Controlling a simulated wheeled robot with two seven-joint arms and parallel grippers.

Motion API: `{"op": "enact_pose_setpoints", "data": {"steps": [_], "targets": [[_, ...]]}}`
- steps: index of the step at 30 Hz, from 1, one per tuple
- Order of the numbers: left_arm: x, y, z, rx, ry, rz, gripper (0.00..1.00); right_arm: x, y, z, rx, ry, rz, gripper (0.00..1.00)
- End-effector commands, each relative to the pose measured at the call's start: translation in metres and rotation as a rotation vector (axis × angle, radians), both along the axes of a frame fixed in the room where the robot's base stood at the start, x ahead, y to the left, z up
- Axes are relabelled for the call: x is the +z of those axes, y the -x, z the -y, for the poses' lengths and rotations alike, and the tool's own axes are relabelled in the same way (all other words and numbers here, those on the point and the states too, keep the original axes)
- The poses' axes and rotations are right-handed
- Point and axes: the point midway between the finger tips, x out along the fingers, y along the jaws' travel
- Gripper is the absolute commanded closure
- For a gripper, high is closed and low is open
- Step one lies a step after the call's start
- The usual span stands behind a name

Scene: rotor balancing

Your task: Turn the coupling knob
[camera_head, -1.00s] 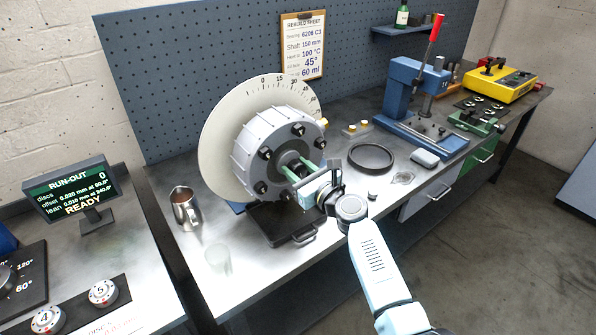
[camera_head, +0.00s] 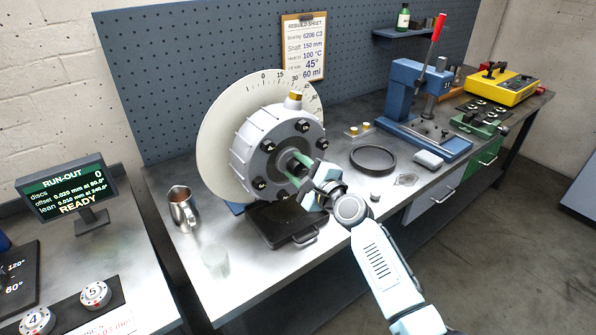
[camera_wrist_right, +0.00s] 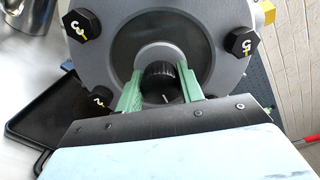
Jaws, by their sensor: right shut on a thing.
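The coupling knob (camera_wrist_right: 162,84) is a dark ribbed cylinder at the centre of the grey rotor housing, with a light mark on its face. My right gripper (camera_wrist_right: 160,88) has its green fingers on both sides of the knob and is shut on it. In the head view my right gripper (camera_head: 301,165) reaches the hub of the rotor (camera_head: 278,148) from the right and largely hides the knob. A large pale dial disc (camera_head: 222,130) with degree marks stands behind the rotor. A brass-coloured piece (camera_head: 295,96) sits at the rotor's top rim. My left gripper is not in view.
A black tray (camera_head: 275,232) lies below the rotor. A black ring (camera_head: 373,159) and a blue press (camera_head: 405,90) are to the right. A run-out display (camera_head: 65,190) reads READY.

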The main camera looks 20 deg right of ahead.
Motion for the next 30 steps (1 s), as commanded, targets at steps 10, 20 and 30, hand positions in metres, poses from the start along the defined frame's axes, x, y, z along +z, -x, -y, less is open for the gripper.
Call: {"op": "enact_pose_setpoints", "data": {"steps": [10,20,30], "targets": [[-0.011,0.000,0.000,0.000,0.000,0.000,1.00,-0.003,0.000,0.000,0.001,0.313,0.112,0.85],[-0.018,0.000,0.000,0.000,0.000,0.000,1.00,-0.004,0.000,0.000,0.001,0.608,0.218,0.85],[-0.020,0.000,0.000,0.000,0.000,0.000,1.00,-0.004,0.000,0.000,0.001,0.910,0.329,0.85]]}}
